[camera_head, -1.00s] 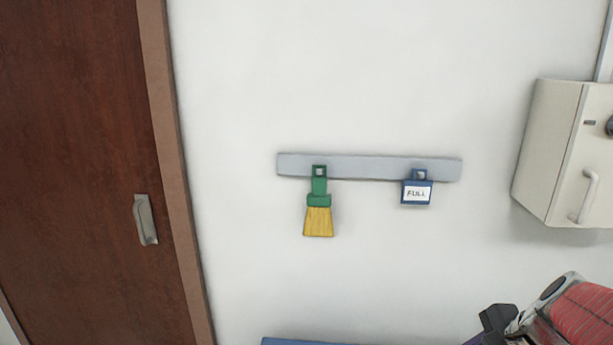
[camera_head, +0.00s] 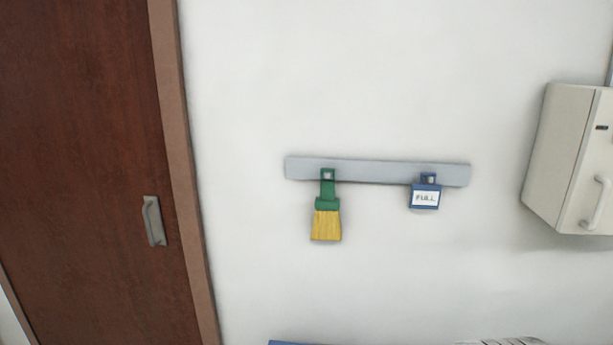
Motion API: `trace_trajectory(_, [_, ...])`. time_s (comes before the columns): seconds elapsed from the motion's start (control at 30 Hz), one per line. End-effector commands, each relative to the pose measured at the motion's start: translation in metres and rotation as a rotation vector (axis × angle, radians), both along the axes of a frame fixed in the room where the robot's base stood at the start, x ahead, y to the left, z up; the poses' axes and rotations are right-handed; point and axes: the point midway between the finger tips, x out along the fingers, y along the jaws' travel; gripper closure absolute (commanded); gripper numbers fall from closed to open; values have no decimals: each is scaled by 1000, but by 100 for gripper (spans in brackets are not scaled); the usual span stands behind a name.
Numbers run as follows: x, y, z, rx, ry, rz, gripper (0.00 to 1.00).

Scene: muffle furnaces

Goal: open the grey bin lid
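No grey bin or grey lid shows in the head view. My gripper is not in view.
A grey rail (camera_head: 380,172) on the white wall (camera_head: 400,80) holds a green-handled brush (camera_head: 326,215) and a blue "FULL" tag (camera_head: 425,195). A brown door (camera_head: 80,150) with a metal handle (camera_head: 153,221) is left. A cream cabinet (camera_head: 560,160) is right. A blue edge (camera_head: 300,343) shows below.

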Motion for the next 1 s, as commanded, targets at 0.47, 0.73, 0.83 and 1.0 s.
trace_trajectory(0.47, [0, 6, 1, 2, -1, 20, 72])
trace_trajectory(0.73, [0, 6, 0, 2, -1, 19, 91])
trace_trajectory(0.83, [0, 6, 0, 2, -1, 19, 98])
trace_trajectory(1.0, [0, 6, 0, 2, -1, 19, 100])
